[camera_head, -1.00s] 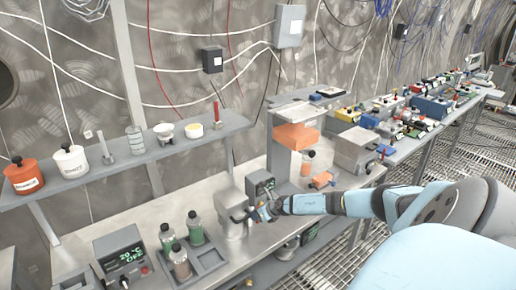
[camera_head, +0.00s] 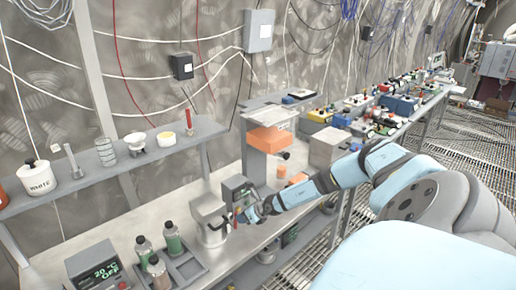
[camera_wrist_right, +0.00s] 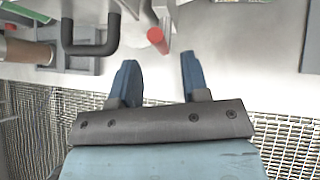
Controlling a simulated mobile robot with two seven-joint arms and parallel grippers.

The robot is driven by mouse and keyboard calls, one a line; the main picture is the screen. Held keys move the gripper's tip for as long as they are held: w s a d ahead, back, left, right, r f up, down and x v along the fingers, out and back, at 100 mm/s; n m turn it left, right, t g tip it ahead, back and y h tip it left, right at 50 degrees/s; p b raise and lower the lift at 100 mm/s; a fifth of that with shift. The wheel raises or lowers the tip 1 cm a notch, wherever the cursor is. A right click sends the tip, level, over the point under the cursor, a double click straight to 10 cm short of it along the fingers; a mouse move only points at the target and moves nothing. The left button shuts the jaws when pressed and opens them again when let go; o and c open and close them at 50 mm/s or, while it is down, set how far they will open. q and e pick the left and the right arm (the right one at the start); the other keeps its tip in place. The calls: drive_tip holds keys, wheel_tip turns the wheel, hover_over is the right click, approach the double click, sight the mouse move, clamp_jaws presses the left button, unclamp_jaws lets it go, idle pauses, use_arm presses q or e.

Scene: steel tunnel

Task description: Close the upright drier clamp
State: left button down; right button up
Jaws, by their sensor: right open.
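The upright drier (camera_head: 209,221) is a grey metal body on the steel bench, left of my right gripper in the head view. A red-tipped lever, which looks like its clamp handle (camera_head: 235,219), stands on its right side. The red tip (camera_wrist_right: 157,40) also shows in the right wrist view, just beyond my fingertips. My right gripper (camera_head: 246,213) is open and empty. In the wrist view its two blue fingers (camera_wrist_right: 158,72) stand apart, with the red tip ahead of the gap and not between them. The clamp's lower part is partly hidden. My left gripper is out of view.
A tray of capped bottles (camera_head: 184,271) and a temperature display box (camera_head: 99,268) stand to the left. A black handle (camera_wrist_right: 91,42) lies left of the red tip.

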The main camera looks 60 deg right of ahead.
drive_tip(key=v, duration=0.7)
drive_tip(key=shift+s+r, duration=0.25)
drive_tip(key=shift+s, duration=0.05)
